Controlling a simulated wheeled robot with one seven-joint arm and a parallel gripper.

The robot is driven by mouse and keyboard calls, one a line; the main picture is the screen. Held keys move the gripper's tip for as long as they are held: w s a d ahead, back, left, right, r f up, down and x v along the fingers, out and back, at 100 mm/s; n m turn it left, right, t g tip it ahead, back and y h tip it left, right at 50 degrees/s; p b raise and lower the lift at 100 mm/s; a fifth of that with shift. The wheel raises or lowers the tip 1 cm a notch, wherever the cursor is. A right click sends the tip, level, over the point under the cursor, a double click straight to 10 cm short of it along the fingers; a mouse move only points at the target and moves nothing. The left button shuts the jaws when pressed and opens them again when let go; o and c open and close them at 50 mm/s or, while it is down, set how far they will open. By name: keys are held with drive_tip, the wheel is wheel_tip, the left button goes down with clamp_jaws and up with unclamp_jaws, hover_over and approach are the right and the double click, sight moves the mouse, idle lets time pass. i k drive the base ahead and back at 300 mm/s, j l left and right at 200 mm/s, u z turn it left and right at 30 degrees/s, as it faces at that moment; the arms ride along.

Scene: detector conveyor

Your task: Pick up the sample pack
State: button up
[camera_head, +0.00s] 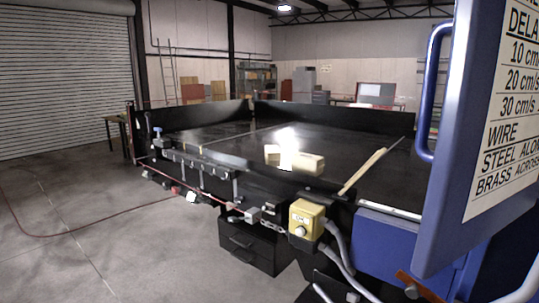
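A pale yellow, box-like pack (309,165) lies on the dark conveyor bed (230,150), right of the picture's middle. It looks like the sample pack. A bright white patch crosses its middle, and I cannot tell if it is one piece or two. Nothing is touching it from above. My gripper is not in view.
A pale strip (363,171) lies on the bed right of the pack. Black walls (330,117) edge the far side. A yellow button box (306,220) and cables stand in front. A blue cabinet (445,190) with a handle blocks the right. Open floor (80,230) lies left, with a red cord.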

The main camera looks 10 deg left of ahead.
sight(272, 153)
drive_tip(key=i+j, duration=0.3)
drive_tip(key=j, duration=0.15)
drive_tip(key=i+j, duration=0.3)
drive_tip(key=j, duration=0.15)
drive_tip(key=i+j, duration=0.35)
drive_tip(key=j+u, duration=0.05)
drive_tip(key=j, duration=0.05)
